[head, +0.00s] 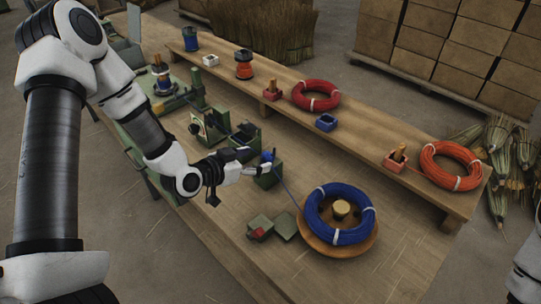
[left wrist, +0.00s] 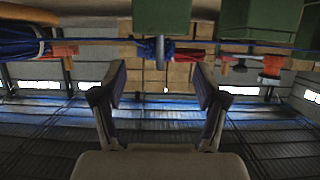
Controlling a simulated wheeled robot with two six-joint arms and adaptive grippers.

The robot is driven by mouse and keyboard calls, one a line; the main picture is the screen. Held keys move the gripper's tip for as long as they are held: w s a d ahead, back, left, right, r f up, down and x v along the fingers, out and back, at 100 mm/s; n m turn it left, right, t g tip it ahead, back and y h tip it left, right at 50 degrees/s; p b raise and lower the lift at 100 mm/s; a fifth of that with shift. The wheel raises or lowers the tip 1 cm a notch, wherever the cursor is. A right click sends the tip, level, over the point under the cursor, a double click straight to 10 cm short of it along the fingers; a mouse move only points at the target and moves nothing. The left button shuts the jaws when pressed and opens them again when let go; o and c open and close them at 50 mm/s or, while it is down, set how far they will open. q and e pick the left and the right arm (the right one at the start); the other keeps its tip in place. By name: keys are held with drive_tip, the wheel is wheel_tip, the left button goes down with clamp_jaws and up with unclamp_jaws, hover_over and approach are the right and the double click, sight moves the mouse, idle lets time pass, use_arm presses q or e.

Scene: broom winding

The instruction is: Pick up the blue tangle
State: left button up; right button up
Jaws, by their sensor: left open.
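The blue tangle (head: 267,157) is a small dark-blue clump on the blue strand, beside a green machine block on the near bench. In the left wrist view the tangle (left wrist: 150,47) sits on the taut blue strand, partly behind a grey ring-shaped part. My left gripper (head: 254,163) is just left of the tangle in the head view, open. In the left wrist view its two fingers (left wrist: 161,85) are wide apart with nothing between them, and the tangle is beyond their tips. My right gripper is out of view.
A large blue coil (head: 339,213) lies on a round wooden turntable (head: 310,237) to the right. Green blocks (head: 285,226) stand in front. A red coil (head: 316,95) and an orange coil (head: 451,165) lie on the rear shelf. Bare bench top lies at the front.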

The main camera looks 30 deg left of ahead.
sight(267, 154)
use_arm(q)
drive_tip(key=x, duration=0.5)
drive_tip(key=shift+w+d+f, duration=0.15)
drive_tip(key=shift+w, duration=0.1)
drive_tip(key=shift+s, duration=0.1)
drive_tip(key=c, duration=0.9)
drive_tip(key=shift+o, duration=0.2)
